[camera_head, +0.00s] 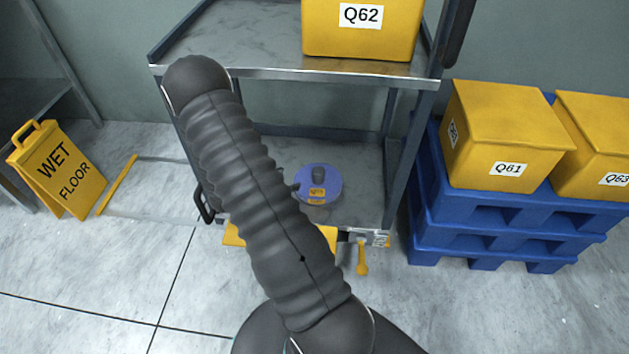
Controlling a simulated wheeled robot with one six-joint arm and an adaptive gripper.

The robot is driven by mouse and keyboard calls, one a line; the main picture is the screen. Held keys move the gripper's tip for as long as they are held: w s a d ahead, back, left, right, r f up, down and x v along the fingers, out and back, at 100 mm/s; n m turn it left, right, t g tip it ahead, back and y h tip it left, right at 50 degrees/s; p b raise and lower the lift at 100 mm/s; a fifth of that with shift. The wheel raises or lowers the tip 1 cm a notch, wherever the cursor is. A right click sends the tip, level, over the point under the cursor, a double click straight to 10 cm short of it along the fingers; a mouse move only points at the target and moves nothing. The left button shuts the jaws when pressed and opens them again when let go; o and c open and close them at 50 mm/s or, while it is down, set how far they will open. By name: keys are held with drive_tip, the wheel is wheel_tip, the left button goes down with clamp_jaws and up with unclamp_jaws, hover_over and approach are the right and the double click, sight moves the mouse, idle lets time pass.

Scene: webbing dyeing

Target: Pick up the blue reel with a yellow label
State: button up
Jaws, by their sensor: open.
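The blue reel (331,181) lies flat on the lower shelf (358,160) of a grey metal cart. It has a dark hub on top and a yellow label (317,193) on its front side. My arm rises in front of the cart and covers the area left of the reel. A small dark tip of my gripper (288,185) shows past the arm's right edge, close to the reel's left side. The rest of the gripper is hidden behind the arm. It is open, and I cannot tell whether it touches the reel.
A yellow bin Q62 (361,35) stands on the upper shelf (265,50). Cart posts flank the lower shelf. Blue pallets (450,215) carry yellow bins Q61 (500,140) and Q63 (598,150) on the right. A wet floor sign (58,170) stands left.

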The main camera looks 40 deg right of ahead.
sight(313, 173)
drive_tip(key=shift+g, duration=0.4)
drive_tip(key=x, duration=0.8)
drive_tip(key=shift+s+f, duration=0.2)
drive_tip(key=shift+s, duration=0.15)
drive_tip(key=shift+w+b+x, duration=0.15)
drive_tip(key=shift+b+x, duration=0.05)
drive_tip(key=shift+x, duration=1.4)
drive_tip(key=shift+w+b+x, duration=0.1)
drive_tip(key=shift+b+x, duration=0.05)
drive_tip(key=shift+x, duration=1.4)
drive_tip(key=shift+w+r, duration=0.1)
drive_tip(key=shift+r, duration=0.1)
clamp_jaws()
